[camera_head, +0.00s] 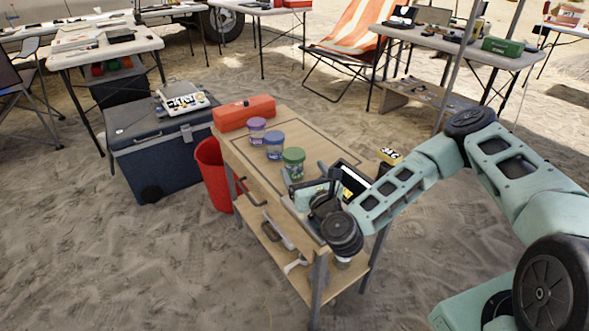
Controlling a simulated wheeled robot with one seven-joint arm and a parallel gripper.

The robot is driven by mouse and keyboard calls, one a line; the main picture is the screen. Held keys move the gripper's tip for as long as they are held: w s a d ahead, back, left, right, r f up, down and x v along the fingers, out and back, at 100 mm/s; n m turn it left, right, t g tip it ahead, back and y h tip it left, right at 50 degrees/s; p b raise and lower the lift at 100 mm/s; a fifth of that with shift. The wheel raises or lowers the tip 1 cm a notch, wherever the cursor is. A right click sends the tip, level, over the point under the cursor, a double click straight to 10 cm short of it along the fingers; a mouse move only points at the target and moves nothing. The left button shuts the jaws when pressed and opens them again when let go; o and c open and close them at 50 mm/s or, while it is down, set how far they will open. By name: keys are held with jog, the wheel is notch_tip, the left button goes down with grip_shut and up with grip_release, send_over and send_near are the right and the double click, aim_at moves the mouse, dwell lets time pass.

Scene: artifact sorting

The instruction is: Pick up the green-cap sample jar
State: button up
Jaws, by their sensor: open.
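The green-cap sample jar (293,164) stands upright on the wooden workbench (262,173), nearest my arm in a row of jars. A blue-cap jar (275,145) and a purple-cap jar (257,131) stand behind it, toward the far left. My gripper (301,182) is at the near end of the bench, just in front of the green-cap jar, with its fingers pointing toward it. It is open. My wrist hides part of the gripper, and I cannot tell whether a finger touches the jar.
A red toolbox (244,112) lies at the bench's far end. A black tray (350,181) and a yellow-black item (390,156) are right of my gripper. A red bucket (213,178) and a dark cooler (160,155) stand left of the bench. The bench top's middle left is clear.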

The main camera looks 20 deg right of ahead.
aim_at(292, 150)
jog(key=w, duration=0.6)
jog(key=shift+a, duration=0.15)
jog(key=shift+w+f, duration=0.2)
jog(key=shift+w, duration=2.35)
jog(key=c, duration=1.5)
